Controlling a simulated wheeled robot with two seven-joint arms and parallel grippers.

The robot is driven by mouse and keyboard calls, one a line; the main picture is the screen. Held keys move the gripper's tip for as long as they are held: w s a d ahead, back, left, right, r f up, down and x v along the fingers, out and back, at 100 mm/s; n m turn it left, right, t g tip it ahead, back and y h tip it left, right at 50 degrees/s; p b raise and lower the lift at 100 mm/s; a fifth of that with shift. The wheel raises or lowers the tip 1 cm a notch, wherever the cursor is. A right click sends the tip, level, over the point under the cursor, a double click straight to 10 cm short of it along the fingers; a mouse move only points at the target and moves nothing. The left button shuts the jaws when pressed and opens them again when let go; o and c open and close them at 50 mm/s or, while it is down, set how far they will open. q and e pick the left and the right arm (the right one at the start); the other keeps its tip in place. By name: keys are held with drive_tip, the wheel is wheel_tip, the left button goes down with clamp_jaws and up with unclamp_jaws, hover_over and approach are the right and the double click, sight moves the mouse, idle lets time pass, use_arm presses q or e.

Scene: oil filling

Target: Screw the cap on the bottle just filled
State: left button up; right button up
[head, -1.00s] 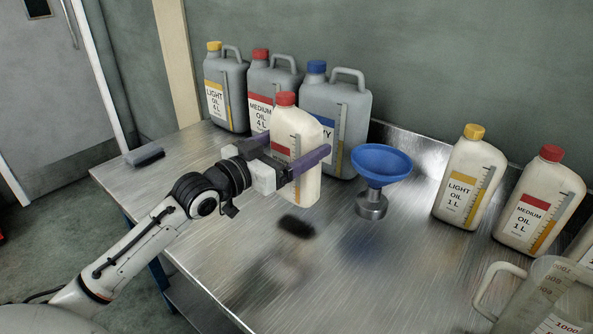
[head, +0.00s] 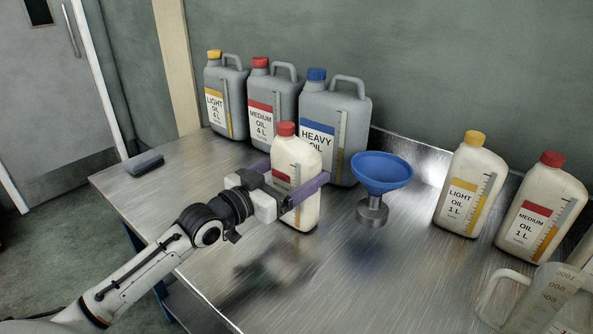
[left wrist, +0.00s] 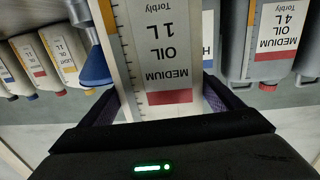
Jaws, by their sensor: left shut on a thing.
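My left gripper (head: 294,172) is shut on a white medium oil 1 L bottle (head: 305,158), one purple finger on each side. The bottle is upright, with its base at or very near the metal table; I cannot tell whether it touches. A red cap (head: 286,128) sits on its top; how tight it is cannot be seen. In the left wrist view the held bottle (left wrist: 160,55) shows its label upside down between the fingers, with its cap out of view. My right gripper is not in view.
A blue funnel (head: 382,170) on a metal stand is just right of the bottle. Grey 4 L jugs, including the heavy oil jug (head: 345,120), stand behind. Light (head: 470,180) and medium (head: 543,205) 1 L bottles and a clear measuring jug (head: 535,300) are right. The front table is clear.

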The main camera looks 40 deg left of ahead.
use_arm(q)
drive_tip(key=o, duration=2)
drive_tip(key=shift+f, duration=0.15)
drive_tip(key=shift+s, duration=0.15)
drive_tip(key=s, duration=0.4)
drive_tip(key=s+a, duration=0.1)
drive_tip(key=s, duration=0.2)
drive_tip(key=s+a, duration=0.1)
drive_tip(key=s, duration=0.3)
drive_tip(key=shift+s+r, duration=0.2)
drive_tip(key=shift+s, duration=0.1)
